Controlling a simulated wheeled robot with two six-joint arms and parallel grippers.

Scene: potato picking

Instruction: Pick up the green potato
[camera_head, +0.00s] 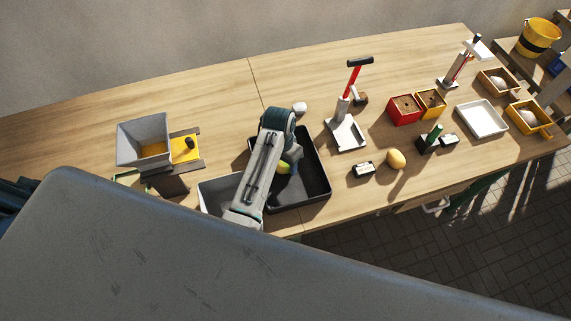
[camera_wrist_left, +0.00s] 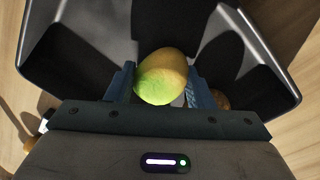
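The green potato (camera_wrist_left: 158,82), bright green on its near side and yellow-orange on the far side, is between the two fingers of my left gripper (camera_wrist_left: 161,88) in the left wrist view. Both fingers meet its sides, so the gripper looks shut on it. In the head view the potato (camera_head: 283,168) shows as a small yellow-green patch beside my left gripper (camera_head: 291,163), over the dark tray (camera_head: 318,180). My arm hides part of it there. The dark tray also shows below the gripper in the left wrist view (camera_wrist_left: 85,28). My right gripper is not in view.
Another brownish potato (camera_wrist_left: 221,99) is partly hidden by a finger. A grey bin (camera_head: 217,192) adjoins the dark tray. A grey hopper (camera_head: 143,140) stands left. A scale-like stand (camera_head: 346,134), a yellow potato (camera_head: 396,159) and several small boxes (camera_head: 404,110) are at right.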

